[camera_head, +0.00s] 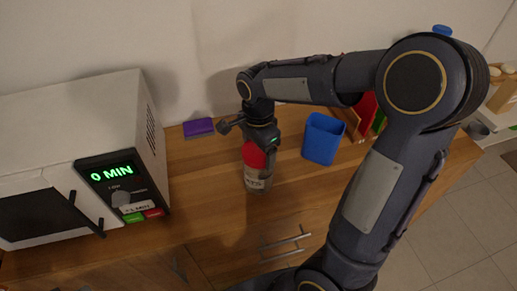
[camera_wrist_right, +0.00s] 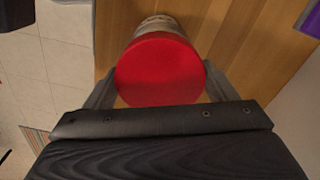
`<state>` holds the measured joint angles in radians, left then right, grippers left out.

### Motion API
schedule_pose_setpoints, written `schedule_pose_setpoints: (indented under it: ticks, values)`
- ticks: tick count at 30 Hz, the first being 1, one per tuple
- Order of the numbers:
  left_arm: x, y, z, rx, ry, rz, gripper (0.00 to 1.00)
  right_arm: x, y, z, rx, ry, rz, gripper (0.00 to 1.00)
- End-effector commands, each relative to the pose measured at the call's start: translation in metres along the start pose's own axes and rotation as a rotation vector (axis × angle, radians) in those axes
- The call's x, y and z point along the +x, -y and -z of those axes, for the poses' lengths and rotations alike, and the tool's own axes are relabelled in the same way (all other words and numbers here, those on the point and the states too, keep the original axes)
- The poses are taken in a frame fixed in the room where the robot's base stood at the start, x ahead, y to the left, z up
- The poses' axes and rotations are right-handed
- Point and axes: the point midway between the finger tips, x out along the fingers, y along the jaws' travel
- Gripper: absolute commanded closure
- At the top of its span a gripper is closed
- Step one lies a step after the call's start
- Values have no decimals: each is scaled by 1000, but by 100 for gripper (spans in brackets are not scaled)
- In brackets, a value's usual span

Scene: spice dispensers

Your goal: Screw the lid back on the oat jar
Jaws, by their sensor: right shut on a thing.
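The oat jar (camera_head: 257,180) is clear with a label and stands upright on the wooden counter. Its red lid (camera_head: 254,155) is at the top of the jar; whether it is threaded on cannot be told. In the right wrist view the round red lid (camera_wrist_right: 160,68) fills the space between the fingers, with part of the jar (camera_wrist_right: 161,25) showing beyond it. My right gripper (camera_head: 262,146) points down over the jar and is shut on the lid, one finger on each side. My left gripper is not in view.
A white microwave (camera_head: 70,140) with a green display stands at the left. A purple sponge (camera_head: 198,127) lies by the wall. A blue cup (camera_head: 323,138) stands close to the right of the jar. The counter in front of the jar is clear.

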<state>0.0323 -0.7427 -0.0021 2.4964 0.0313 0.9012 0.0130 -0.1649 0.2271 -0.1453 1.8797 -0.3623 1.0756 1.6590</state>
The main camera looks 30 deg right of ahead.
Motion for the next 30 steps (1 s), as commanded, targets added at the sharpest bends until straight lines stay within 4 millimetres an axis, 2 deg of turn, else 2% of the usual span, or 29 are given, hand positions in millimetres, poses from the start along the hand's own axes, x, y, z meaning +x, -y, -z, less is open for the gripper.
schedule_pose_setpoints:
  ticks: [5, 8, 15, 21, 30]
  values:
    - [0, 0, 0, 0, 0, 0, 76, 0, 0, 0, 3, 0, 1, 45]
    - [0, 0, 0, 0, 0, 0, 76, -1, 0, 0, 83, 0, 2, 45]
    - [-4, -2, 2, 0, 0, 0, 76, -1, 1, 0, 524, 0, 2, 45]
    - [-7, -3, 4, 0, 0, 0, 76, 0, 1, 0, 774, 1, 1, 45]
    - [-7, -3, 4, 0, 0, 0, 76, 1, 1, 0, 800, 1, 1, 45]
